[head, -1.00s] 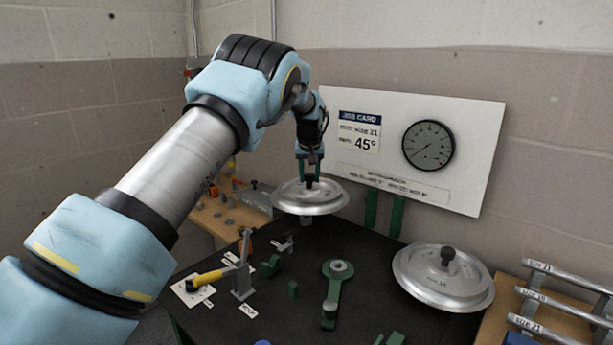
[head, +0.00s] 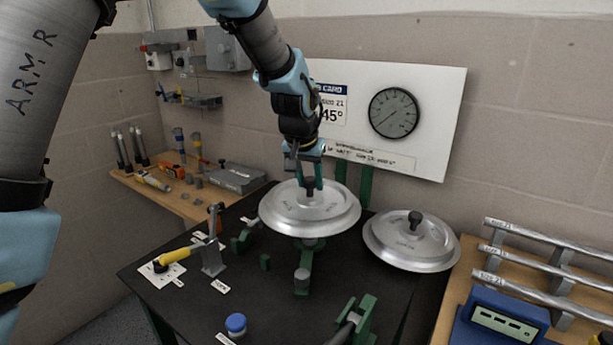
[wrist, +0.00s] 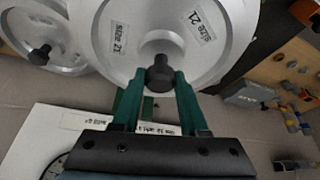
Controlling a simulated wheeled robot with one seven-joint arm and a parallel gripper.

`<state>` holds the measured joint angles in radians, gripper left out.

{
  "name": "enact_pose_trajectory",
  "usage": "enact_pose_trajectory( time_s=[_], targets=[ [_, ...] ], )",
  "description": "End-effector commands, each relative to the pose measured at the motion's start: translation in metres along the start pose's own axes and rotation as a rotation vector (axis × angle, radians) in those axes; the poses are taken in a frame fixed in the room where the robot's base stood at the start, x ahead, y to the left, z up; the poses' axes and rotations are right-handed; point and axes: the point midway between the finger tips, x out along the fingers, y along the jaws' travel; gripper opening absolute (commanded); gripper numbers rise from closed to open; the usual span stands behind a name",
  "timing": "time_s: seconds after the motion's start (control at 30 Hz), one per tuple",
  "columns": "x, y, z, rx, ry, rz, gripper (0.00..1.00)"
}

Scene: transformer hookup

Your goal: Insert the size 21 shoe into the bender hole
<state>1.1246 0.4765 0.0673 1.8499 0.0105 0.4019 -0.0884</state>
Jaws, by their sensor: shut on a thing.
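The size 21 shoe (head: 305,214) is a wide silver disc with a dark knob, and its "size 21" labels read clearly in the wrist view (wrist: 150,45). My gripper (head: 310,187) is shut on the knob, and its green fingers flank it in the wrist view (wrist: 158,80). The shoe is roughly level and appears over the green bender (head: 306,262) in the head view. A short peg below the disc is partly visible. The bender hole is hidden under the shoe, so I cannot tell whether the peg is aligned with it or touching it.
A second silver shoe (head: 408,243) lies on the black table at the right, close to the held one. A blue-capped item (head: 236,323) and a green clamp (head: 352,322) are in front. Pipes (head: 540,268) lie on a rack at right.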

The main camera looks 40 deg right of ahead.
Motion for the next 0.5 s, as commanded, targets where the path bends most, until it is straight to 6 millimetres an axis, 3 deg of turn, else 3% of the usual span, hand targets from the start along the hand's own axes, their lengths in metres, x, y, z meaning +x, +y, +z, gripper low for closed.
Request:
enact_pose_trajectory(
  time_s=[0.5],
  targets=[
    [0.0086,-0.0005,0.0029,-0.002,0.002,0.000,0.00]
  ],
)
